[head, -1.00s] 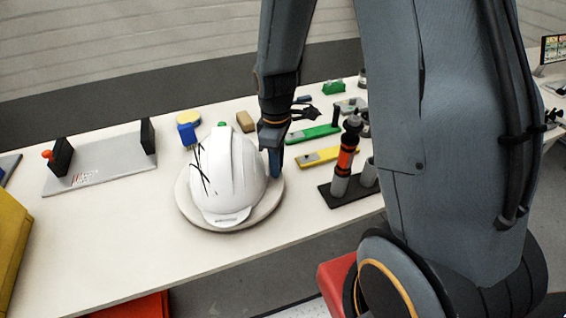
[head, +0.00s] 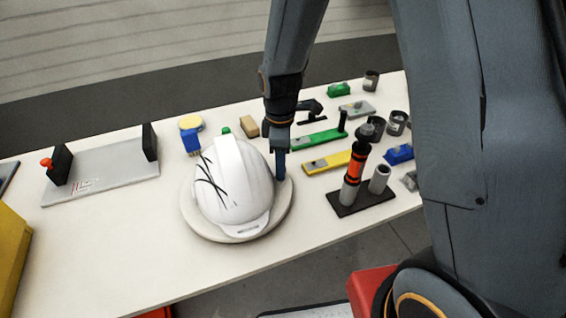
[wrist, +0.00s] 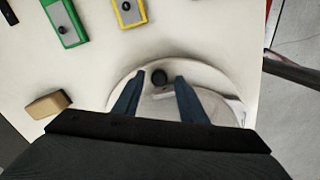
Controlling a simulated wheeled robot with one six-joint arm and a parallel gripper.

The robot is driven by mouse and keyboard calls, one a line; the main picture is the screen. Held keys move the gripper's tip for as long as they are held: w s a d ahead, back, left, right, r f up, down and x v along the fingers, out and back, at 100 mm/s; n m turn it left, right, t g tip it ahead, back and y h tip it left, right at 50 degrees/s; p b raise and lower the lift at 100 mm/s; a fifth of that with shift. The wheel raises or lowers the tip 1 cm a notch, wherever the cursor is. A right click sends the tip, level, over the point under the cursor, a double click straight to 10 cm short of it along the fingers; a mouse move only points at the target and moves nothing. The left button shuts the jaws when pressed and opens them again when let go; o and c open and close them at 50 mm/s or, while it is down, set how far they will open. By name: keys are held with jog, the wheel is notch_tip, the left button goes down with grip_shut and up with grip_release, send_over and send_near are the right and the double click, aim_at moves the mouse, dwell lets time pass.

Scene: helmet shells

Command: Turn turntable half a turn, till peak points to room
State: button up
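The white helmet shell (head: 228,182) with black line marks sits on the round pale turntable (head: 283,215). Its peak (head: 252,228) points to the front edge of the bench, slightly right. My gripper (head: 281,166) is low at the turntable's right rear edge, fingers pointing down beside the shell. In the wrist view my gripper (wrist: 160,78) has its two blue fingers apart, with a dark round knob (wrist: 159,76) on the turntable rim (wrist: 211,76) between them. Gaps show on both sides of the knob. Part of the shell is hidden below the gripper body.
A black stand with an orange-banded tool (head: 355,170) is right of the turntable. Green (head: 318,138) and yellow (head: 326,162) blocks and a brown block (head: 247,127) lie behind. A grey fixture plate (head: 105,183) is at left. The bench front left is clear.

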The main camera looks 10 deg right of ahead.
jog(key=shift+d, duration=0.15)
jog(key=shift+r, duration=0.45)
jog(key=shift+r+b, duration=0.85)
jog(key=shift+r, duration=2.6)
